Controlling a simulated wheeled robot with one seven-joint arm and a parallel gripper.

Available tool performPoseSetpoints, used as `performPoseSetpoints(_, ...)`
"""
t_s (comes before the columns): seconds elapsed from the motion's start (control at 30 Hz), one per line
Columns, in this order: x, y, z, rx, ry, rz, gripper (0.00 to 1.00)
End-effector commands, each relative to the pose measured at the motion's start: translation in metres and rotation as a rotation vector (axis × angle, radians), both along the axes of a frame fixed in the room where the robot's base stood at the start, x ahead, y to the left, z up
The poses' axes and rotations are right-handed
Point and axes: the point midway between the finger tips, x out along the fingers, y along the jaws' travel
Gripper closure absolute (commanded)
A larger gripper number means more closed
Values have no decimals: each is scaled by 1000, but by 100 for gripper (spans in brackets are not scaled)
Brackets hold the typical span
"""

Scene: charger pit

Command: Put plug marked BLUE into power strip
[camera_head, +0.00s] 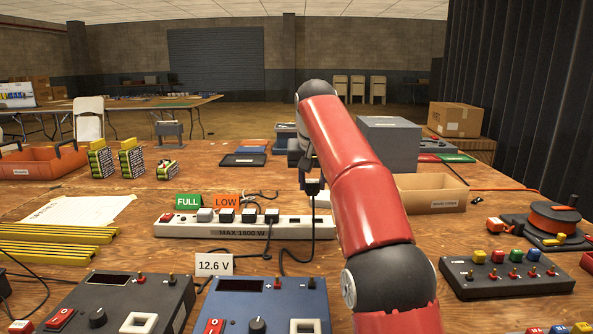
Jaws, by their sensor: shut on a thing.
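My gripper (312,180) is partly hidden by my red arm and is shut on a black plug (313,188) above the strip's right half. A black cord hangs from this plug in front of the strip. No BLUE marking can be read on it. The blue charger (262,300) stands at the front.
A black charger (120,302) stands front left, with a 12.6 V card (214,266) behind. Green FULL (188,202) and orange LOW (227,201) signs stand behind the strip. An open cardboard box (430,194) and a switch panel (505,278) are at right. Loose cords cross the table.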

Motion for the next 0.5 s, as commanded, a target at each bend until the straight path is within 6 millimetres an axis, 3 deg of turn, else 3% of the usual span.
performPoseSetpoints(0.2, 23, -17, -19, 1, -3, -2, 96)
performPoseSetpoints(0.5, 22, -18, -47, -1, 0, 0, 96)
